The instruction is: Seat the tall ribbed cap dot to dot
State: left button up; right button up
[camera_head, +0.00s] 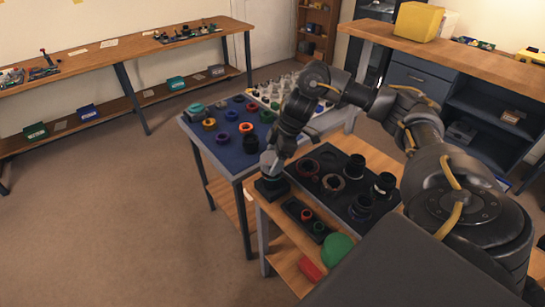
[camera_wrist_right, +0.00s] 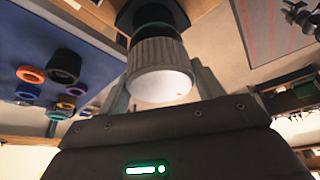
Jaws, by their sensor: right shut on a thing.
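The tall ribbed cap (camera_wrist_right: 160,60) is grey with vertical ribs and a pale, smooth end face that turns toward the wrist camera. A small orange spot shows near the edge of that face. My right gripper (camera_head: 270,163) is shut on the cap, one finger on each side. In the head view it is low over a black square block (camera_head: 272,188) at the near table's left corner. In the right wrist view a dark round part with a greenish rim (camera_wrist_right: 155,28) sits just beyond the cap. Whether they touch, and any dots at the joint, I cannot tell. My left gripper is not in view.
A black tray (camera_head: 330,198) with several dark rings and barrels lies right of the block. A small black holder (camera_head: 305,219), a green ball-like object (camera_head: 337,249) and a red object (camera_head: 311,269) are nearer. A blue mat (camera_head: 225,150) with several coloured rings lies behind.

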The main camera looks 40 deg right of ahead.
dwell(0.7)
jog(key=shift+p, duration=0.4)
jog(key=shift+f+p, duration=0.4)
jog(key=shift+f, duration=0.4)
dwell(1.4)
